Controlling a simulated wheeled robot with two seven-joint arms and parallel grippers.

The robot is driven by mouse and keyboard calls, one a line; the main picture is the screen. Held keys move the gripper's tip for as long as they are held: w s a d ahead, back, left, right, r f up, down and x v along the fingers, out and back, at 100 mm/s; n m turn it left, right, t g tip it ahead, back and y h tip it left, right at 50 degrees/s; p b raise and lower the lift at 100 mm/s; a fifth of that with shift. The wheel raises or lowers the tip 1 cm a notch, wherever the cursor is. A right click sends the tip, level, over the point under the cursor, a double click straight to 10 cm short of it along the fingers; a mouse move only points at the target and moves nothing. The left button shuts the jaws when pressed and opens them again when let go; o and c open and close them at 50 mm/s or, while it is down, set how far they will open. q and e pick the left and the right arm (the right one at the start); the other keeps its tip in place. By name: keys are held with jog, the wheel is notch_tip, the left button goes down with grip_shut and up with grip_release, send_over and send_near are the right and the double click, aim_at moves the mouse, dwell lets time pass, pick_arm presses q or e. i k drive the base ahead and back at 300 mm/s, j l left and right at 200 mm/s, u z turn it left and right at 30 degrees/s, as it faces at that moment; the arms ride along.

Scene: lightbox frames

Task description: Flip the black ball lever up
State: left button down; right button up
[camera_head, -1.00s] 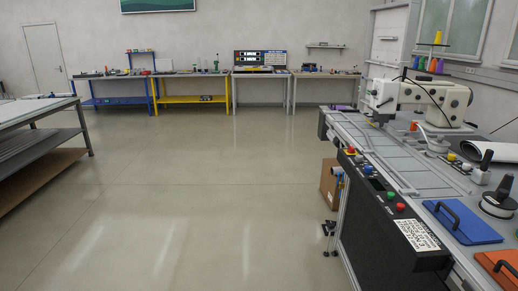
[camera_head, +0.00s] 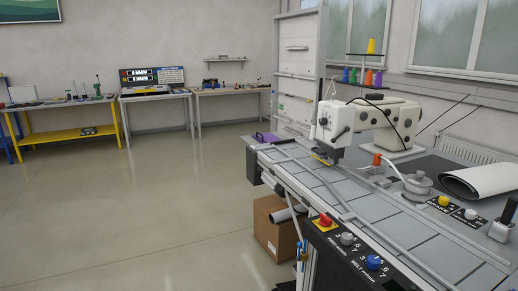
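No lever with a clear black ball can be made out for certain. At the right edge, a black upright handle (camera_head: 509,211) stands on a small light-grey block (camera_head: 500,232), tilted slightly. Its top is rounded, but the frame edge cuts it off in part, so I cannot tell whether it is the ball lever or whether it is up or down. Neither of my grippers is in view.
A long workbench (camera_head: 345,208) with a sewing machine (camera_head: 375,126) runs along the right. Its front panel has a red button (camera_head: 325,221) and a blue knob (camera_head: 374,262). A cardboard box (camera_head: 275,233) stands beside it. Floor (camera_head: 130,225) at left is clear.

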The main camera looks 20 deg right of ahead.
aim_at(347, 128)
jog(key=i+z, duration=0.2)
jog(key=i, duration=0.35)
jog(key=i+j+z, duration=0.15)
jog(key=i, duration=0.45)
jog(key=i+z, duration=0.2)
jog(key=z, duration=0.25)
jog(key=i+j+z, duration=0.15)
jog(key=z, duration=0.3)
jog(key=i+j+z, duration=0.2)
jog(key=z, duration=0.25)
jog(key=i+j+z, duration=0.2)
jog(key=z, duration=0.25)
jog(key=i+j+z, duration=0.15)
jog(key=z, duration=0.3)
jog(key=i+j+z, duration=0.25)
jog(key=z, duration=0.2)
jog(key=i+j+z, duration=0.1)
jog(key=j+z, duration=0.15)
jog(key=z, duration=0.2)
jog(key=i+j+z, duration=0.1)
jog(key=j+z, duration=0.2)
jog(key=z, duration=0.15)
